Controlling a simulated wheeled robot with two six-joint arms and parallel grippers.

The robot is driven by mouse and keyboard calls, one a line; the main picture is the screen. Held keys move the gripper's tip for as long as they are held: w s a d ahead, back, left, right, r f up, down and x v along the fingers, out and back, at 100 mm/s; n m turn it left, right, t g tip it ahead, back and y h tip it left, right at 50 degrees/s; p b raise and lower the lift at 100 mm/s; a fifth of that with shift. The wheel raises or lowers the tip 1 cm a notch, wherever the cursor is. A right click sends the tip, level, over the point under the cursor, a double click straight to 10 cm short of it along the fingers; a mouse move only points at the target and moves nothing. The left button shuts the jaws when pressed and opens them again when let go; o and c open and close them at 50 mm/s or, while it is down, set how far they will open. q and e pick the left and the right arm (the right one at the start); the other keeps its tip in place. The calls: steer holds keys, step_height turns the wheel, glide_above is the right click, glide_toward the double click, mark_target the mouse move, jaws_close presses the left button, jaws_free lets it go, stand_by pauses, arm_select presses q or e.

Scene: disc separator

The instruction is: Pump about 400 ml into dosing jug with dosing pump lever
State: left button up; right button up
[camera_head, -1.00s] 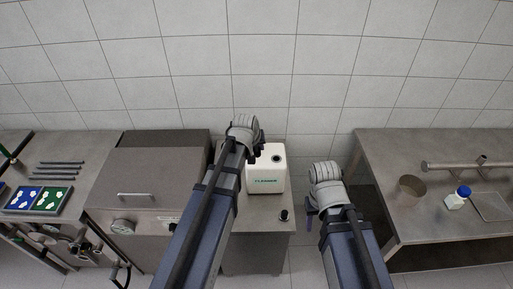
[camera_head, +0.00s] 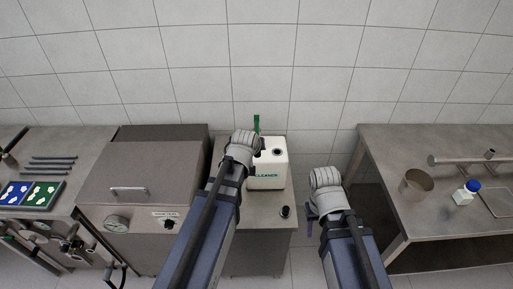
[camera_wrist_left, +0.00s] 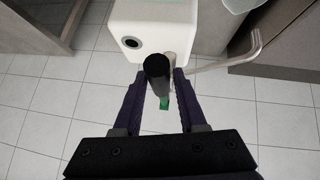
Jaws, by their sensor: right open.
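The white cleaner container (camera_head: 266,176), with green lettering and a dark round opening on top, stands on a small cabinet. A green upright part (camera_head: 256,124) rises behind it; it may belong to the pump. My left gripper (camera_head: 259,147) is at the container's left top edge. In the left wrist view its fingers (camera_wrist_left: 160,77) flank a black knob (camera_wrist_left: 157,66), perhaps the lever's grip; I cannot tell whether they press on it. A pale bent tube (camera_wrist_left: 225,62) runs beside the container. A translucent rim (camera_wrist_left: 243,5), perhaps the dosing jug, is mostly out of frame. My right gripper (camera_head: 312,212) is open and empty.
A small black round item (camera_head: 285,211) is on the cabinet's front right. A steel appliance (camera_head: 145,190) stands left. The right steel table (camera_head: 430,220) holds a metal beaker (camera_head: 417,184) and a blue-capped bottle (camera_head: 467,193). A floor gap separates cabinet and table.

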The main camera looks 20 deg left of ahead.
arm_select(q)
steer(key=o, duration=0.3)
steer(key=shift+r, duration=0.15)
steer(key=p+v, duration=0.5)
steer(key=v, duration=0.2)
steer(key=shift+s+r+p, duration=0.2)
steer(key=shift+s+p, duration=0.05)
steer(key=shift+p, duration=0.15)
steer(key=shift+f, duration=0.1)
steer(key=s+d+f+m+g+b, duration=0.4)
steer(key=s+d+f+b, duration=0.2)
steer(key=s+f, duration=0.3)
steer(key=s+d+f+m+g+b, duration=0.3)
steer(key=s+d+f+b, duration=0.3)
steer(key=s+f, duration=0.2)
steer(key=shift+s+d+f+m+g+y+b, duration=0.4)
steer(key=shift+f+g, duration=0.15)
steer(key=shift+g, duration=0.25)
